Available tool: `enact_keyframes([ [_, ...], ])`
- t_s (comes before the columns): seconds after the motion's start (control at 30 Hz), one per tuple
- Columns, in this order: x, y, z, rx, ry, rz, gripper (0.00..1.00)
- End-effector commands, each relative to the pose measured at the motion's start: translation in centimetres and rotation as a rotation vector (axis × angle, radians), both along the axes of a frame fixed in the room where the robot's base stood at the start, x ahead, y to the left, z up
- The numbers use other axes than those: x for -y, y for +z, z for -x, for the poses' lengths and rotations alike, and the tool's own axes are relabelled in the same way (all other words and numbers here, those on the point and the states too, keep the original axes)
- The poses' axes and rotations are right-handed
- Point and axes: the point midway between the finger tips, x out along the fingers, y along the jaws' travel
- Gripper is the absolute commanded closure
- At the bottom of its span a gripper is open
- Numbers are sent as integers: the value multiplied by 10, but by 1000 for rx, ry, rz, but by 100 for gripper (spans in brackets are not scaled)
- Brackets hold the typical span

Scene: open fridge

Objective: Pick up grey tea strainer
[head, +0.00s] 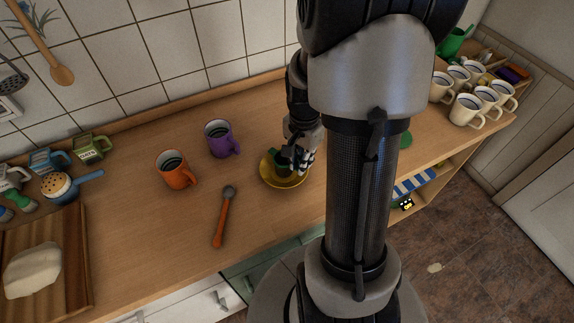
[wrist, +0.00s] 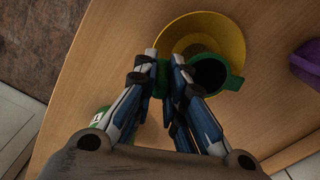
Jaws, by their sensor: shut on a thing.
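My gripper (head: 303,160) is shut on a green cup-like thing (head: 279,157) at the yellow saucer (head: 273,180). In the wrist view, my fingertips (wrist: 168,60) close on its green side, and its dark opening (wrist: 208,75) shows just right of them. The yellow saucer (wrist: 235,40) lies beyond it. I cannot tell whether the green thing touches the saucer. I see no clearly grey tea strainer. A utensil with a grey head and orange handle (head: 223,217) lies on the counter to the left, apart from my gripper.
An orange mug (head: 174,170) and a purple mug (head: 220,139) stand left of the saucer. Several white mugs (head: 466,108) stand at the right end. A wooden board (head: 72,285) with a pale lump lies at the left. The counter between the mugs and its front edge is mostly clear.

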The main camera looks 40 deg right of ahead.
Motion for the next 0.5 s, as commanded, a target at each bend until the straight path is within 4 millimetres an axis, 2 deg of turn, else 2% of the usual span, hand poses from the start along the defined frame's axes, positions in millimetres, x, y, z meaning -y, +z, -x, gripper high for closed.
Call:
enact_keyframes([
  [0.33, 0, 2, 0, 1, 0, 1, 100],
  [0.5, 0, 16, -1, 2, 0, 2, 100],
])
